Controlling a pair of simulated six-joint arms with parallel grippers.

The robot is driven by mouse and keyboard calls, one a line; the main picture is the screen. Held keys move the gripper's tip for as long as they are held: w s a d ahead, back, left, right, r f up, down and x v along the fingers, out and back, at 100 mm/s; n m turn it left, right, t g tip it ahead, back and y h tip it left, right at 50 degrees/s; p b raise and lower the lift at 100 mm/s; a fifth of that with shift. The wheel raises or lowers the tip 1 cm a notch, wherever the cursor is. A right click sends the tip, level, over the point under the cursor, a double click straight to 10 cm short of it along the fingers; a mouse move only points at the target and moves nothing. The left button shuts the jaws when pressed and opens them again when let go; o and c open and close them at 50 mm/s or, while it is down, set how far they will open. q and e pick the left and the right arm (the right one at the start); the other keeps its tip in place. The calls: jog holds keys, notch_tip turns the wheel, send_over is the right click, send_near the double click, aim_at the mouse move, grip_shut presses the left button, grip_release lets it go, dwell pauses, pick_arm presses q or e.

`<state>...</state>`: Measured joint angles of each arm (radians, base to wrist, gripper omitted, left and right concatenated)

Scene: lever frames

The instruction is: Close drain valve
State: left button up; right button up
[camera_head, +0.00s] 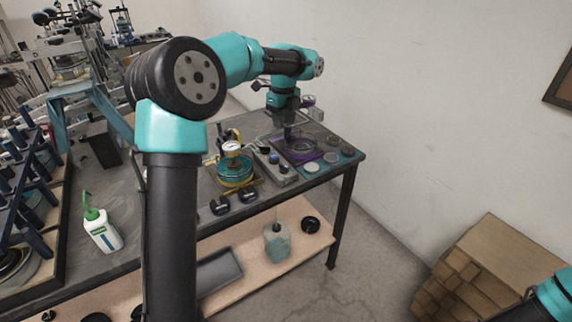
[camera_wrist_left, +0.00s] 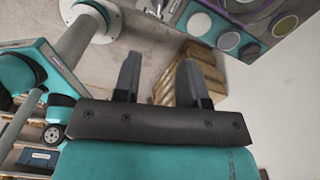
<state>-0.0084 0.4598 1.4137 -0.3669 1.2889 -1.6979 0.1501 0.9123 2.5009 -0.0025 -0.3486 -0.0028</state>
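My left gripper (camera_head: 288,134) hangs down over the far right of the workbench, at the edge of a purple tray (camera_head: 327,142). In the left wrist view its two fingers (camera_wrist_left: 158,72) stand apart with nothing between them. A teal and yellow device with a round white gauge (camera_head: 232,149) stands on the bench left of the gripper. I cannot single out the drain valve; it may be small or hidden by my arm. My right gripper is outside both views.
A grey block with knobs (camera_head: 279,168) and several discs lie near the tray. A white bottle with a green spout (camera_head: 102,230) stands on the bench. The lower shelf (camera_head: 285,223) holds a jar (camera_head: 277,243). Stacked boxes (camera_head: 478,275) are at right; a wall is behind.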

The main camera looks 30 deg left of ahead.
aim_at(284, 165)
pick_arm(q)
jog(key=shift+f, duration=0.15)
notch_tip(284, 165, down, 17)
jog(key=shift+f, duration=0.1)
dwell(0.6)
jog(key=shift+c, duration=0.4)
grip_shut()
